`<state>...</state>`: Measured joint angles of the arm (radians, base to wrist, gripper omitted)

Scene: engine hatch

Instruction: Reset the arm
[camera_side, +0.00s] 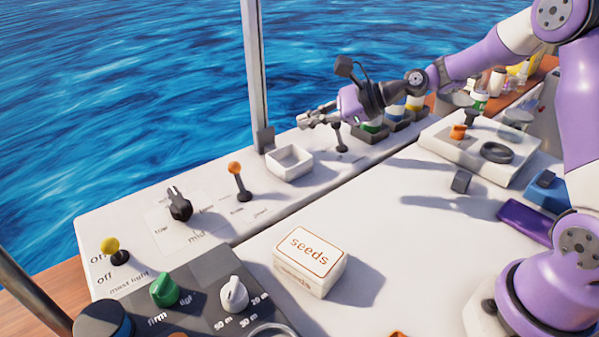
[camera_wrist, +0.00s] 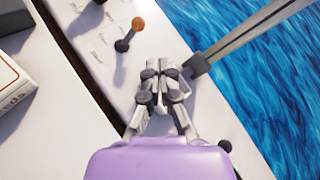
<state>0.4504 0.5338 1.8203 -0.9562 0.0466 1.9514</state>
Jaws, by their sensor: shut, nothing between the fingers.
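My gripper (camera_side: 305,120) is stretched out over the back ledge in the side view, above and to the right of a small white open box. In the wrist view my gripper (camera_wrist: 163,70) has its fingers together with nothing between them. It points toward the orange-knobbed lever (camera_wrist: 137,24) and the metal post (camera_wrist: 197,65). The fingers look clear of both. My arm reaches in from the right, bent at the elbow, with its base at the lower right.
The white open box (camera_side: 289,162), orange-knobbed lever (camera_side: 236,169), black knob (camera_side: 180,205) and yellow-knobbed switch (camera_side: 112,247) line the ledge. The post (camera_side: 254,80) rises beside my gripper. The seeds box (camera_side: 311,258) stands on the white hatch. A purple block (camera_side: 524,222) lies near my base.

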